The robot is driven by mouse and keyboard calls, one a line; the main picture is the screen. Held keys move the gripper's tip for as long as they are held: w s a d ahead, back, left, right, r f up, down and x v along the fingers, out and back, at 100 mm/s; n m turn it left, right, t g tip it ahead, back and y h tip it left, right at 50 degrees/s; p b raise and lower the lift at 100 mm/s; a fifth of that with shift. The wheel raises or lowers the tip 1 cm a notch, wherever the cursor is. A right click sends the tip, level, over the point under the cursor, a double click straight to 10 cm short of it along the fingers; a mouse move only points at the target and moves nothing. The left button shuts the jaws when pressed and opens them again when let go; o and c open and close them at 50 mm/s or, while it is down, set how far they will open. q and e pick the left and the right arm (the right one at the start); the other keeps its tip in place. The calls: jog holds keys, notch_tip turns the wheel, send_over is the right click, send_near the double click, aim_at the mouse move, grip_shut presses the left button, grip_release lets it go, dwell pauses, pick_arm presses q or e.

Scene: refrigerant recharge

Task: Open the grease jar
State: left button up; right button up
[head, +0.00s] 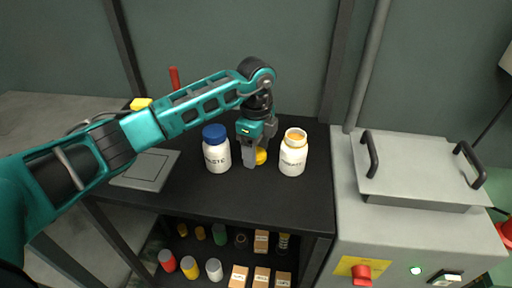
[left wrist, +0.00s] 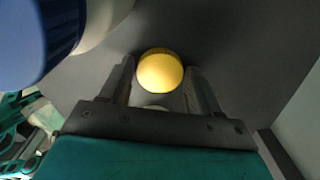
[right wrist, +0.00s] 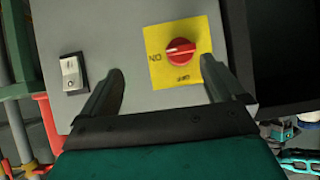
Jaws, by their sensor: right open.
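The grease jar (head: 292,160) is a white jar standing upright on the black table top, its mouth open with orange contents showing. Its label is too small to read fully. A yellow lid (head: 261,156) is apart from the jar, to its left. My left gripper (head: 258,155) points down between the two jars, its fingers on either side of the lid. In the left wrist view the lid (left wrist: 160,72) sits between the narrowed fingertips (left wrist: 160,75). My right gripper (right wrist: 162,70) is open and empty, facing a red rotary switch (right wrist: 180,52).
A white jar with a blue lid (head: 214,132), marked as waste, stands just left of my left gripper. A grey flat plate (head: 147,169) lies further left. A grey machine (head: 410,235) with a handled cover adjoins the table on the right. Bottles and boxes fill the shelf below.

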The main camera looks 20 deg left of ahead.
pick_arm(q)
jog(key=shift+o, duration=1.1)
pick_arm(e)
jog(key=shift+f, duration=0.1)
pick_arm(q)
notch_tip(320, 180, up, 12)
jog(key=p, duration=0.1)
jog(key=shift+r, duration=0.2)
pick_arm(e)
jog(key=shift+s+d+r, duration=0.2)
jog(key=shift+s+d, duration=0.1)
jog(key=shift+d, duration=0.05)
pick_arm(q)
jog(key=shift+s, duration=0.15)
